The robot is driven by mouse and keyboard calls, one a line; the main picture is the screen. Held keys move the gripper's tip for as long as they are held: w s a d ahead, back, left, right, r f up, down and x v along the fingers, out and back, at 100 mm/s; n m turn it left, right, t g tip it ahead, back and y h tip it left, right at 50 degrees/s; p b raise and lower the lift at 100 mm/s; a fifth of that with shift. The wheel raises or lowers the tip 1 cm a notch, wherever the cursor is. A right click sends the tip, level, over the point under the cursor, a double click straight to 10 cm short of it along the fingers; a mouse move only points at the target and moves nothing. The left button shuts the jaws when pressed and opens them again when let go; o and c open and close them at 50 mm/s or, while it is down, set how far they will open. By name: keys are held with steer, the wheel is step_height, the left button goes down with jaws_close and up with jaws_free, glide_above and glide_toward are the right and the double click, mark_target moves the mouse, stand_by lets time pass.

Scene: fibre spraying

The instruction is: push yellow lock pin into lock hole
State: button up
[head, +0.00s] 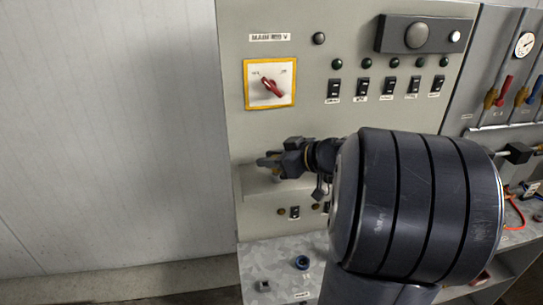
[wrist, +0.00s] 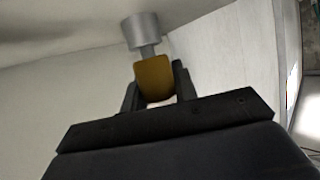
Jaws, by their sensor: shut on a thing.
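The yellow lock pin (wrist: 153,78) is between the two dark fingers of my gripper (wrist: 156,92) in the wrist view. A short grey metal stem runs from the yellow part to a wider grey metal cylinder (wrist: 142,30). I cannot tell how deep the stem sits there, and no open lock hole is visible. In the head view my gripper (head: 272,162) is shut in front of the grey cabinet, below the red rotary switch. The pin is too small and covered to make out clearly there.
The cabinet panel (head: 300,120) carries a red rotary switch (head: 270,88) on a yellow-edged plate and rows of black switches. My arm hides much of the lower right. The left wall is bare.

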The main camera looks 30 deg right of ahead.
steer(key=shift+f, duration=0.4)
steer(key=o, duration=1)
steer(key=shift+o, duration=0.2)
steer(key=b+v, duration=0.1)
steer(key=v, duration=1)
steer(key=shift+w+f, duration=0.1)
steer(key=p+x, duration=0.1)
steer(key=x, duration=0.9)
steer(key=shift+w+a+f, duration=0.1)
steer(key=shift+w+a, duration=0.15)
steer(key=shift+w, duration=0.05)
steer(key=shift+r, duration=0.45)
